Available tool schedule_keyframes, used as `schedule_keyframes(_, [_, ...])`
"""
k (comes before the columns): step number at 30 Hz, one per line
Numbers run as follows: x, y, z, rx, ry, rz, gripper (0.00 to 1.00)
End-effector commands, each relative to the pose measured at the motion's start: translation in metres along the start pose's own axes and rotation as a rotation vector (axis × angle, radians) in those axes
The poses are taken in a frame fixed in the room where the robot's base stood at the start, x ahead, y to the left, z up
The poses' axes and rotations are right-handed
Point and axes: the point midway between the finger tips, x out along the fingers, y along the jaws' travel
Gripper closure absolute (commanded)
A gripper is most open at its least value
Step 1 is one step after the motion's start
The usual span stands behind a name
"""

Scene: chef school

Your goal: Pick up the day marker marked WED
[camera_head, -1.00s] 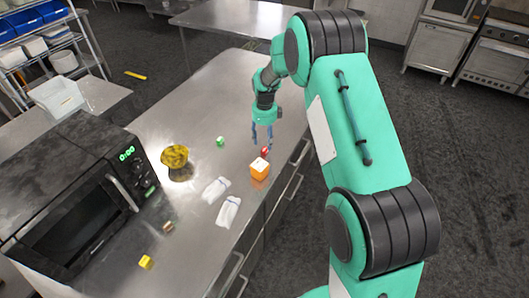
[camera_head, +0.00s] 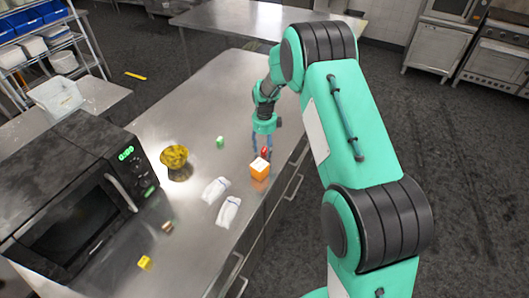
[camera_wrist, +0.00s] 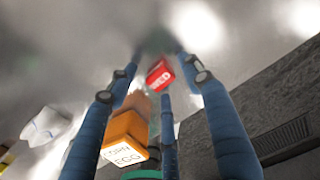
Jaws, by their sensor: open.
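The red day marker (camera_wrist: 160,76) shows white lettering reading "ED", with its first letter unclear, in the wrist view. In the head view it is a small red block (camera_head: 265,151) on the steel counter, just behind the orange block. My gripper (camera_head: 262,146) points down at it with its blue fingers apart. In the wrist view the fingers of my gripper (camera_wrist: 157,62) stand on either side of the marker, open. I cannot tell whether any finger touches it.
The orange block (camera_head: 259,169), with a white lettered face, stands close to the marker. Two white cloth-like items (camera_head: 215,190), a green block (camera_head: 220,142) and a yellow bowl (camera_head: 174,160) lie to the left. A microwave (camera_head: 75,200) fills the counter's left side.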

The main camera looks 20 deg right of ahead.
Motion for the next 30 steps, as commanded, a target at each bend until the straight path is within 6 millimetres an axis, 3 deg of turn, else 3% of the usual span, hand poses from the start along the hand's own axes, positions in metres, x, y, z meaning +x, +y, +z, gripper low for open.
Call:
schedule_keyframes(11, [0.0000, 0.0001, -0.0002, 0.000, 0.000, 0.000, 0.50])
schedule_keyframes(18, [0.0001, 0.0002, -0.0002, 0.000, 0.000, 0.001, 0.93])
schedule_keyframes(30, [-0.0016, 0.0001, -0.0001, 0.000, 0.000, 0.000, 0.94])
